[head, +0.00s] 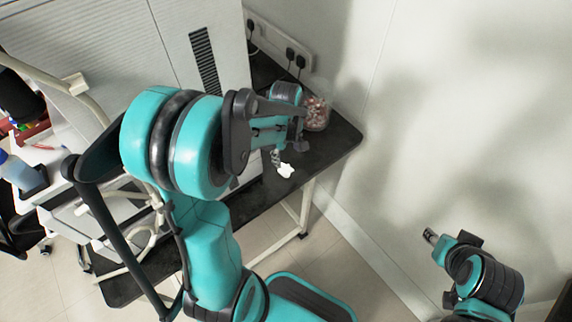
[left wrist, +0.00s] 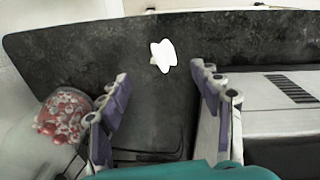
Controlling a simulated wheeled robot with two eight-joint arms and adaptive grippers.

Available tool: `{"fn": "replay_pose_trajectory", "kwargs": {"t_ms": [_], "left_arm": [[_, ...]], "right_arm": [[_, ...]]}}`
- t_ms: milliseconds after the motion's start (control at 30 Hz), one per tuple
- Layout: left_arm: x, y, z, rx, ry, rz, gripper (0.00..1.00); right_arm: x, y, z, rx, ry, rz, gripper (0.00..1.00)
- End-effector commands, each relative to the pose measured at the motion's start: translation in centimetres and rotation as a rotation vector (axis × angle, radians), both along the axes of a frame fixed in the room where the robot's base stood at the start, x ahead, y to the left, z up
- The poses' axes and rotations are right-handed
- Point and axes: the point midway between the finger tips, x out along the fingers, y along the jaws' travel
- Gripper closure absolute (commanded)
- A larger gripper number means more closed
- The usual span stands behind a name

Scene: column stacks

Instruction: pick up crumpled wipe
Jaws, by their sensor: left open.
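The crumpled wipe (head: 286,171) is a small white lump on the dark bench top, just beyond my left gripper's tips. In the left wrist view the wipe (left wrist: 162,56) lies ahead of the gap between the fingers, apart from both. My left gripper (head: 289,143) is open and empty, reaching over the bench from the left; its purple-padded fingers (left wrist: 160,78) stand wide apart. My right gripper (head: 432,237) is at the lower right, away from the bench. Its finger opening is too small to make out.
A clear jar of red and pale pieces (head: 316,114) stands close to my left gripper; it also shows in the left wrist view (left wrist: 63,118). A large pale machine (head: 165,45) with a dark vent stands left of it. The dark bench top (head: 335,140) is bare around the wipe.

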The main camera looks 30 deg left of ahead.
Motion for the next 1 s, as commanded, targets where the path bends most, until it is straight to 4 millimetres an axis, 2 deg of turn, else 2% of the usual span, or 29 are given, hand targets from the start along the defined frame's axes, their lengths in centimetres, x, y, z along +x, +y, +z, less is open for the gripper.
{"fn": "replay_pose_trajectory", "kwargs": {"t_ms": [33,200,567,800,1000], "left_arm": [[0.3,0.5,-0.4,-0.007,0.02,0.048,0.36],[0.5,1.2,-2.0,-0.017,0.055,0.139,0.36],[0.4,1.0,-5.9,-0.018,0.058,0.146,0.36],[0.4,0.7,-9.5,-0.018,0.058,0.146,0.36],[0.3,0.7,-9.6,-0.018,0.057,0.145,0.36]], "right_arm": [[0.0,0.0,0.5,0.0,0.0,0.0,0.6],[0.0,0.0,0.6,0.0,0.0,0.0,0.6],[0.0,0.0,-1.3,0.0,0.0,0.0,0.6],[0.0,0.0,-3.2,0.0,0.0,0.0,0.6],[0.0,0.0,-3.1,0.0,0.0,0.0,0.6]]}}
